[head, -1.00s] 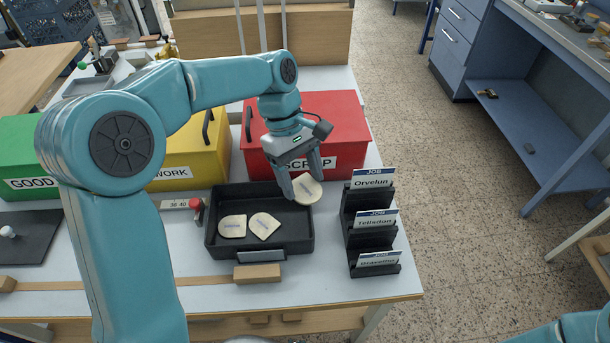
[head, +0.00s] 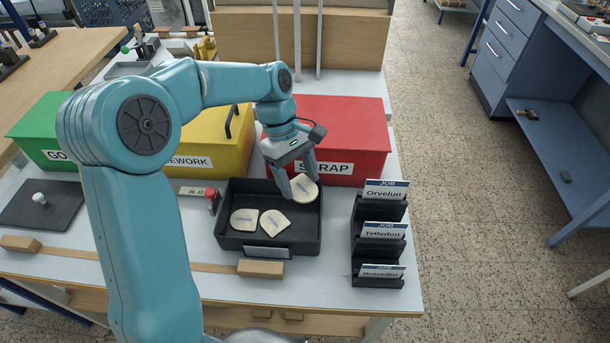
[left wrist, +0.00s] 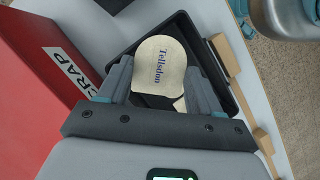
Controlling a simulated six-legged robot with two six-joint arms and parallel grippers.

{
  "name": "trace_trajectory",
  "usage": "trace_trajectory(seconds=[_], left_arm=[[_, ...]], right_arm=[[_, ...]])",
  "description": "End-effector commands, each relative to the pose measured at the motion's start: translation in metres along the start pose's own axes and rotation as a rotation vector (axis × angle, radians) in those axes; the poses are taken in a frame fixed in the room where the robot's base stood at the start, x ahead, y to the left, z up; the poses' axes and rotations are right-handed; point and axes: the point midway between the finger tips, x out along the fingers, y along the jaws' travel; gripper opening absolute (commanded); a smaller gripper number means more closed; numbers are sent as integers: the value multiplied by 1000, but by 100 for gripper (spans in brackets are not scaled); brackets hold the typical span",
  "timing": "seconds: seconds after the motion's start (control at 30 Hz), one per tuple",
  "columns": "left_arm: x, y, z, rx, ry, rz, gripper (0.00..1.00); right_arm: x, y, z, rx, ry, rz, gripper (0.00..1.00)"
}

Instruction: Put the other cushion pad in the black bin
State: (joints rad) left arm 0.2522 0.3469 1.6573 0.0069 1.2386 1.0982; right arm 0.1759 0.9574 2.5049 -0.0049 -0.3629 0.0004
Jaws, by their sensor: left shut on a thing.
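The black bin (head: 228,242) stands open on the table in front of the red box. Two cream cushion pads lie flat on its floor, a left one (head: 243,219) and another (head: 274,223) beside it. My left gripper (head: 300,189) is shut on a third cushion pad (head: 305,185), over the bin's back right part. I cannot tell its exact height above the floor. In the left wrist view this pad (left wrist: 160,65) reads "Tellsdon" and sits between the fingers, with the bin (left wrist: 233,80) behind it. My right gripper is not in view.
The red SCRAP box (head: 350,130) stands right behind the bin. A yellow box (head: 215,135) and a green box (head: 50,125) are to the left. A black JOB card rack (head: 378,245) stands close on the right. A wooden block (head: 261,268) lies in front.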

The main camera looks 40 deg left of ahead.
Motion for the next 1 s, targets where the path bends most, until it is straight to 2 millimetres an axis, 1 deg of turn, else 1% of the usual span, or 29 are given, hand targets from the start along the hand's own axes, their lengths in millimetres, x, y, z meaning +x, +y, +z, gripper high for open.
trace_trajectory(seconds=[0.17,0.3,0.5,1.0], left_arm=[[0,0,1,0,0,0,36],[0,0,1,-1,-1,1,36],[26,1,-10,-1,-1,0,36],[86,1,-35,0,-1,0,36]], right_arm=[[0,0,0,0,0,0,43],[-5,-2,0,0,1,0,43],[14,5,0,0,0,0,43],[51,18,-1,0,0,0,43]])
